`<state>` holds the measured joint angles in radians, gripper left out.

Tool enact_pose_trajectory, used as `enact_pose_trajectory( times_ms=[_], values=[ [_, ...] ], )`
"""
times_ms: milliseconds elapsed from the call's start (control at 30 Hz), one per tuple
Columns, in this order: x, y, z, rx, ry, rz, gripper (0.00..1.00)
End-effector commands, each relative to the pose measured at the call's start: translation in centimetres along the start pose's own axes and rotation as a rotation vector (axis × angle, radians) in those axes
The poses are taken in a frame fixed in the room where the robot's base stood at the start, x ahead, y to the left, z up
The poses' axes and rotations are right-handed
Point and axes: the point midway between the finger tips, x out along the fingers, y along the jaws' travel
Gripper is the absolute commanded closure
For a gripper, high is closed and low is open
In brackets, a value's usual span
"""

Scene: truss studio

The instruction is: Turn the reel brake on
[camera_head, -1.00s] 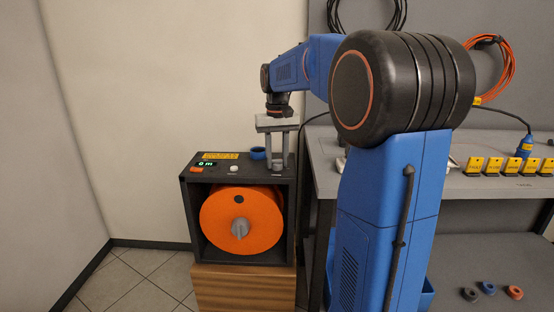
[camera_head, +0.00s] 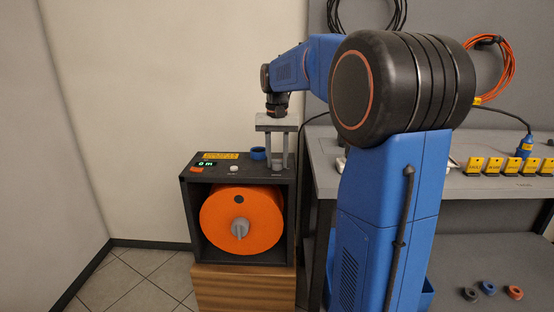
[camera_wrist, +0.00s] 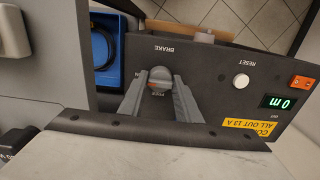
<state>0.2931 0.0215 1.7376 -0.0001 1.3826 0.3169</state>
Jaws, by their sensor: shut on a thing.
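The cable reel unit (camera_head: 187,215) is a dark box with an orange reel (camera_head: 262,215) in its front. Its top panel (camera_wrist: 205,75) carries the brake knob (camera_wrist: 158,78), a small dark grey knob with a red mark, beside the word BRAKE. Small lettering sits by the knob at its left and below it; I cannot tell for sure which label the mark points to. My gripper (camera_head: 278,164) points straight down at the right of the panel. In the wrist view, my gripper (camera_wrist: 159,84) has a finger on each side of the knob, shut on it.
A white RESET button (camera_wrist: 241,81), an orange switch (camera_wrist: 301,82) and a green display (camera_wrist: 279,102) share the panel. A blue socket (camera_head: 258,153) stands at its back edge. The grey workbench (camera_head: 470,187) is close on the right. The floor at left is clear.

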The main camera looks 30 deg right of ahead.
Motion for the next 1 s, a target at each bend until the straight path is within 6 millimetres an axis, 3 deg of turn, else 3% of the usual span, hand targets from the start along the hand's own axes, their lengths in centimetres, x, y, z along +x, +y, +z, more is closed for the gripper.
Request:
enact_pose_trajectory(
  times_ms=[33,67,100,133,567,1000],
  values=[
    [-0.1,0.0,-0.1,0.000,0.002,-0.001,0.92],
    [-0.1,0.0,-0.1,0.000,0.002,-0.001,0.63],
    [-0.1,0.0,-0.1,0.000,0.002,-0.001,0.53],
    [-0.1,0.0,0.0,0.000,0.002,-0.001,0.51],
    [-1.0,0.0,0.0,-0.001,0.001,-0.001,0.51],
    [-9.1,0.0,-0.1,0.000,0.003,-0.001,0.51]
  ],
)
